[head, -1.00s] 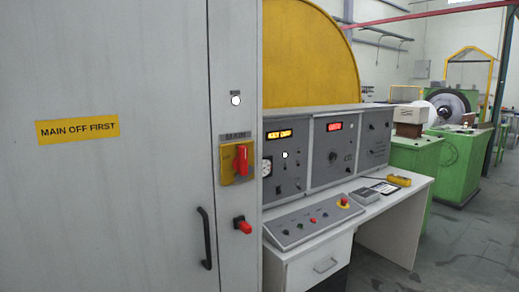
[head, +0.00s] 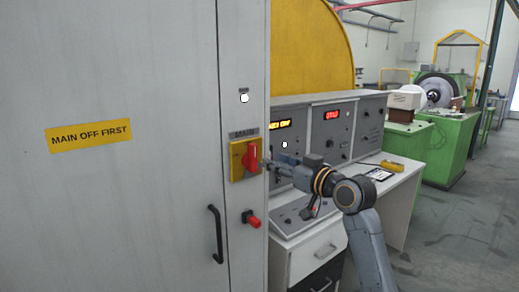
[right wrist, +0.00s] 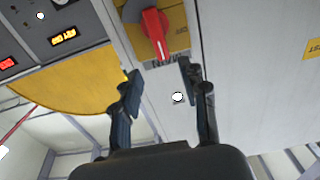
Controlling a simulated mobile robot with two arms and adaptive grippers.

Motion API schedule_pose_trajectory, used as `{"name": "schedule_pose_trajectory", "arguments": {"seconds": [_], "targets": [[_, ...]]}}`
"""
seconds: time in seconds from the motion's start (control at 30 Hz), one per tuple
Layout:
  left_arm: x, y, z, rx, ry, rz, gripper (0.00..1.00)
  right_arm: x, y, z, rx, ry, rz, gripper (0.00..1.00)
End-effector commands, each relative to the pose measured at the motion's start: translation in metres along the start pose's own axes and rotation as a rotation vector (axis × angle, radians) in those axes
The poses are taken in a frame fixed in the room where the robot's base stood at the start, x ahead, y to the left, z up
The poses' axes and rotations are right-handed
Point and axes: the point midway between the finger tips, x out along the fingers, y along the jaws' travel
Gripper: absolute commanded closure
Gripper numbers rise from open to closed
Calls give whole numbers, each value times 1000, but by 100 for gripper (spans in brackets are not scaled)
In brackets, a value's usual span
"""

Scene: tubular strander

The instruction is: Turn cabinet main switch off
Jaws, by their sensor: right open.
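The main switch is a red handle (head: 250,158) on a yellow plate (head: 237,162), on the narrow right panel of the grey cabinet (head: 130,220). The handle stands about upright in the head view. My right gripper (head: 270,165) is just right of the switch, close to the panel's edge. In the right wrist view, which looks upside down, the red handle (right wrist: 155,32) is beyond the open fingers (right wrist: 160,78), roughly between them and apart from them. Nothing is between the fingers. My left gripper is not in view.
A black door handle (head: 216,235) and a small red knob (head: 251,219) sit below the switch. A white indicator (head: 244,98) is above it. A control desk (head: 315,245) with lit displays stands right of the cabinet, close under my right arm. Floor is free farther right.

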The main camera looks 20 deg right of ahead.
Motion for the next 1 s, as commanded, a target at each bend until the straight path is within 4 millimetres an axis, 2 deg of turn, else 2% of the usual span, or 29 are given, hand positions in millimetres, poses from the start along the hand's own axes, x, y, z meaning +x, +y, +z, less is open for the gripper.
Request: {"name": "schedule_pose_trajectory", "arguments": {"seconds": [0.03,0.2,0.4,0.6,0.87,1.0], "targets": [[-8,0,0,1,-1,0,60,12,-1,-4,5,-1,-3,57],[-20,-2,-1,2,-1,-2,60,48,0,-4,4,-1,-1,57],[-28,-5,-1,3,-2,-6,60,75,0,-2,3,0,0,57],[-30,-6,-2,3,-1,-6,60,85,0,0,0,0,1,57],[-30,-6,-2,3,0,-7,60,85,0,0,0,0,1,57],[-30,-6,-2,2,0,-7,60,85,0,1,0,0,1,85]]}}
